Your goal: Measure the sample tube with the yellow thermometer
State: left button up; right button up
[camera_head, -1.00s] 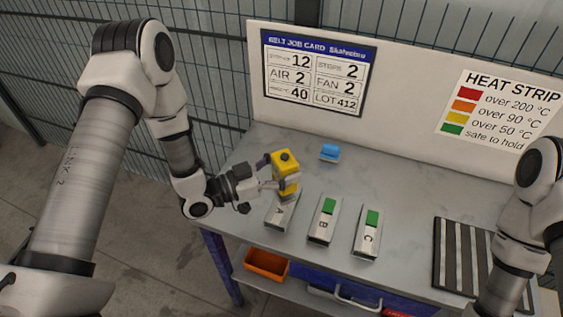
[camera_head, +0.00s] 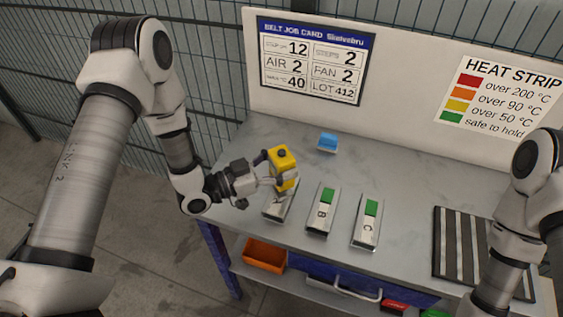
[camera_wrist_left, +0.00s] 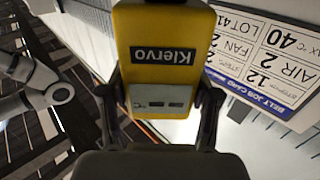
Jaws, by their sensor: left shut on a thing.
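The yellow thermometer (camera_head: 281,160) is upright in my left gripper (camera_head: 277,177). Its label "Klervo" and a small panel show on the thermometer in the left wrist view (camera_wrist_left: 160,60), between the two fingers of the left gripper (camera_wrist_left: 160,105). It is directly over or at the far end of the sample tube block A (camera_head: 277,208). I cannot tell whether they touch; the thermometer hides that end. Blocks B (camera_head: 322,212) and C (camera_head: 367,225) stand to the right, each with a green patch. My right gripper is out of view.
A small blue object (camera_head: 328,142) lies behind the blocks. A striped mat (camera_head: 450,250) is at the right of the grey table (camera_head: 400,190). An orange bin (camera_head: 265,255) sits below the front edge. A job card (camera_head: 313,62) and heat strip chart (camera_head: 503,97) hang behind.

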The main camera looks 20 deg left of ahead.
aim_at(281, 151)
pick_arm(q)
jog(key=shift+f+b, duration=0.45)
jog(key=shift+f, duration=0.05)
dwell(1.2)
notch_tip(281, 151, up, 7)
jog(key=p, duration=0.5)
jog(key=shift+r, duration=0.1)
dwell(0.5)
